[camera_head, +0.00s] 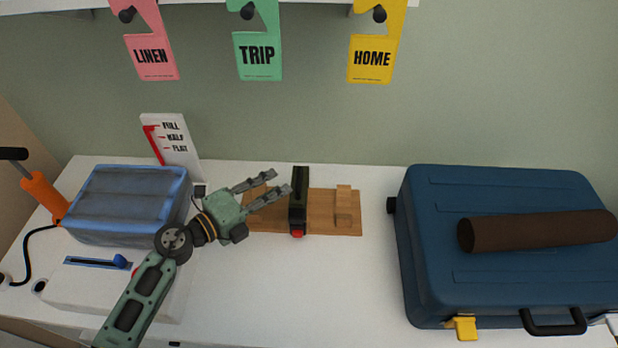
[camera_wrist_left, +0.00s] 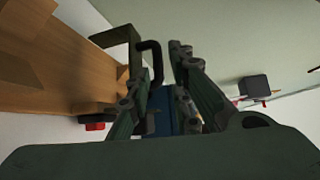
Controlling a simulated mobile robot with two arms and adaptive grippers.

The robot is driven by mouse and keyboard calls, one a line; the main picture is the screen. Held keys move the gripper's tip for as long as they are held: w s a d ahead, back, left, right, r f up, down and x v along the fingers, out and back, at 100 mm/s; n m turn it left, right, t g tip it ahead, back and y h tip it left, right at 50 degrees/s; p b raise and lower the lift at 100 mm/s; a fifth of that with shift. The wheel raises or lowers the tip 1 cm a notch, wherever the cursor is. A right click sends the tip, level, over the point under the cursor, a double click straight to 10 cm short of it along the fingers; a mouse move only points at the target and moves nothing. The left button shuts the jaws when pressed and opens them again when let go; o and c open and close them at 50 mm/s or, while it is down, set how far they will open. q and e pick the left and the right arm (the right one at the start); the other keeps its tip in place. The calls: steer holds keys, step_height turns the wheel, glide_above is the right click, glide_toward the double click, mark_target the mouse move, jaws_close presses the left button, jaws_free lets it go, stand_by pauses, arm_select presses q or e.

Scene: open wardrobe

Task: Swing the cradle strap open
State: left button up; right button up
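The wooden cradle (camera_head: 268,218) lies on the white table, with a wooden upright post (camera_head: 343,205) at its right. The black cradle strap (camera_head: 299,200) crosses the cradle's middle and has a red tip (camera_head: 297,234) at the front. My left gripper (camera_head: 281,182) is open just left of the strap, over the cradle's left part, with its fingers pointing right. In the left wrist view, the dark strap (camera_wrist_left: 118,37) is beyond the left finger, beside the wooden cradle (camera_wrist_left: 50,55). Contact cannot be told. My right gripper is out of view.
A blue suitcase (camera_head: 430,285) with a brown roll (camera_head: 540,231) on it stands at the right. A blue packing bag (camera_head: 125,200), an orange pump (camera_head: 45,194) and a FULL/HALF/FLAT sign (camera_head: 172,140) are at the left. The front middle of the table is clear.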

mark_target(298, 174)
arm_select(q)
steer(key=x, duration=0.7)
steer(key=shift+w+d+f, duration=0.15)
steer(key=shift+d+f, duration=0.05)
steer(key=shift+f, duration=0.05)
steer(key=shift+w+d, duration=0.2)
steer(key=shift+d, duration=0.1)
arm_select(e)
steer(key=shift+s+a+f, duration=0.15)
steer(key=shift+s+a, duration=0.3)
arm_select(q)
steer(key=shift+c, duration=0.3)
steer(key=shift+f, duration=0.1)
jaws_close()
